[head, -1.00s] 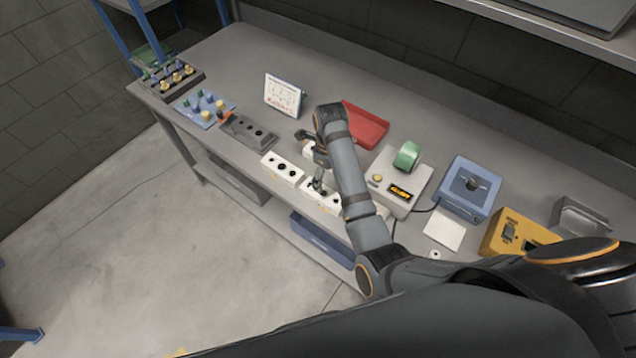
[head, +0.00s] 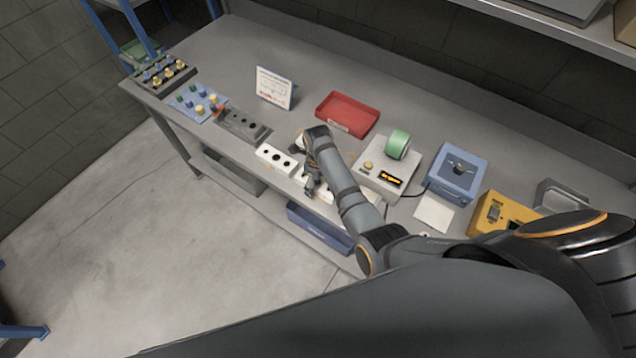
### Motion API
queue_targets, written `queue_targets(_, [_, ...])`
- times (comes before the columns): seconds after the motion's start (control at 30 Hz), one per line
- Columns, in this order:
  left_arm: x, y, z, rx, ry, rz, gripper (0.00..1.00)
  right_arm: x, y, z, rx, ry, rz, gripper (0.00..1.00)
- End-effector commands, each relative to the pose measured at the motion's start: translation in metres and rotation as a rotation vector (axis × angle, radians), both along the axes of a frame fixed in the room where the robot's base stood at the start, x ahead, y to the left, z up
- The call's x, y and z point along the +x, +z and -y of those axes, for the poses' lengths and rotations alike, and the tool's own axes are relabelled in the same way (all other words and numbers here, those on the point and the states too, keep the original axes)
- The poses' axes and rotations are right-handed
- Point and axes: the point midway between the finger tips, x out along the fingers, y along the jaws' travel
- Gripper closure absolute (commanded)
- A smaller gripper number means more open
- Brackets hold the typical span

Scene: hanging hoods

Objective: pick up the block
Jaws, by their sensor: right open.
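A white block with dark round holes (head: 276,159) lies near the front edge of the bench, left of my right gripper. A second white block (head: 328,197) lies partly hidden behind my right gripper and forearm. A dark grey block with holes (head: 243,124) lies further left. Which one the task names I cannot tell. My right gripper (head: 310,190) points down over the front edge area, at the left end of the second white block. It is open, with nothing visible in it; whether it touches the block I cannot tell. My left gripper is out of view.
A red tray (head: 347,114) lies behind my right arm. A tape-topped device (head: 385,175), a blue box (head: 457,174) and a yellow box (head: 497,213) stand to the right. Coloured-peg trays (head: 198,104) and a white sign (head: 274,88) are left. Bench is clear behind the sign.

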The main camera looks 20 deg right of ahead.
Motion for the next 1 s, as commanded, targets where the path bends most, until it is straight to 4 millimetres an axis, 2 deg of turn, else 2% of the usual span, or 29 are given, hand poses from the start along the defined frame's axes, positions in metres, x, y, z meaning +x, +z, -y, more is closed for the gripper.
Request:
queue_targets(0.27, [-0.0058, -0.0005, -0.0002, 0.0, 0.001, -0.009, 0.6, 0.0, -0.0054, 0.0, 0.001, -0.001, 0.001, 0.21])
queue_targets(0.83, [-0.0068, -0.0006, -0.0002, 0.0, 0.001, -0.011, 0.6, -0.0003, -0.0054, -0.0001, 0.0, 0.0, 0.0, 0.98])
queue_targets(1.0, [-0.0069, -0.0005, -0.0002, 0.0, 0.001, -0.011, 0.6, 0.0006, -0.0044, -0.0002, 0.0, 0.0, 0.002, 1.0])
